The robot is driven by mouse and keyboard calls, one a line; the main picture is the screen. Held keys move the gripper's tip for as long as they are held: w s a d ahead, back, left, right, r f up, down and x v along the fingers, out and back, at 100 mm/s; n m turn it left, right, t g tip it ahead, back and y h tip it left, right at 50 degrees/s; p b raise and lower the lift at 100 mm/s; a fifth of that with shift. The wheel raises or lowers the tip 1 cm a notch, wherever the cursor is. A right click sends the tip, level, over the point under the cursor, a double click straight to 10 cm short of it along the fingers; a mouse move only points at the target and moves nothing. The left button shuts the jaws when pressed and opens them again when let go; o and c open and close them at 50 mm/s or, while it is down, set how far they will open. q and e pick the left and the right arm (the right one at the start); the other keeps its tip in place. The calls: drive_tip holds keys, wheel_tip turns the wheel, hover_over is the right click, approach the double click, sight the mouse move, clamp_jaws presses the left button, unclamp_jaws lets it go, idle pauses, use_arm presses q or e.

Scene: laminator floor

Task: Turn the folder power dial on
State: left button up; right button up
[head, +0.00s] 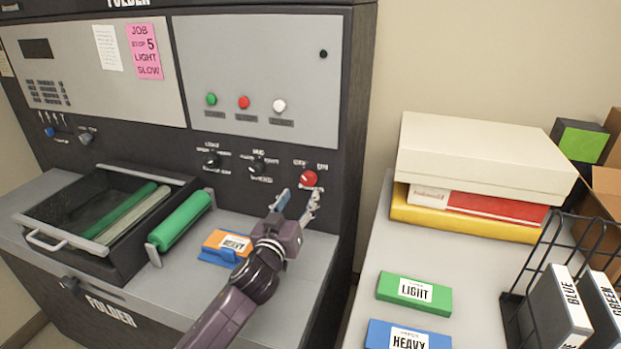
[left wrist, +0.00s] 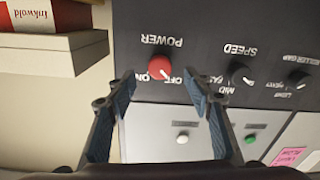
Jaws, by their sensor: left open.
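The red power dial (head: 308,178) is at the right end of the dial row on the folder's dark front panel. It also shows in the left wrist view (left wrist: 160,66), which is upside down, with POWER, ON and OFF lettering around it. A small light mark shows by the dial's OFF side, but I cannot tell its setting for certain. My left gripper (head: 297,202) is open and empty, just in front of and slightly below the dial. In the left wrist view its blue-padded fingers (left wrist: 160,84) stand apart, either side of the dial, not visibly touching it. My right gripper is not in view.
Black dials, including the speed dial (head: 257,165), sit left of the power dial. Push buttons (head: 243,102) are above. An orange HEAVY block (head: 217,239) and a green roller (head: 180,222) lie below. Boxes (head: 480,150) and a binder rack stand on the right-hand table.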

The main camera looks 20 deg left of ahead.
sight(307, 182)
use_arm(q)
drive_tip(key=w, duration=0.1)
drive_tip(key=w+r+p, duration=0.1)
drive_tip(key=w, duration=0.1)
drive_tip(key=shift+w, duration=0.3)
drive_tip(key=shift+w+f, duration=0.25)
drive_tip(key=shift+w, duration=1.25)
drive_tip(key=shift+c, duration=0.6)
drive_tip(key=c, duration=1)
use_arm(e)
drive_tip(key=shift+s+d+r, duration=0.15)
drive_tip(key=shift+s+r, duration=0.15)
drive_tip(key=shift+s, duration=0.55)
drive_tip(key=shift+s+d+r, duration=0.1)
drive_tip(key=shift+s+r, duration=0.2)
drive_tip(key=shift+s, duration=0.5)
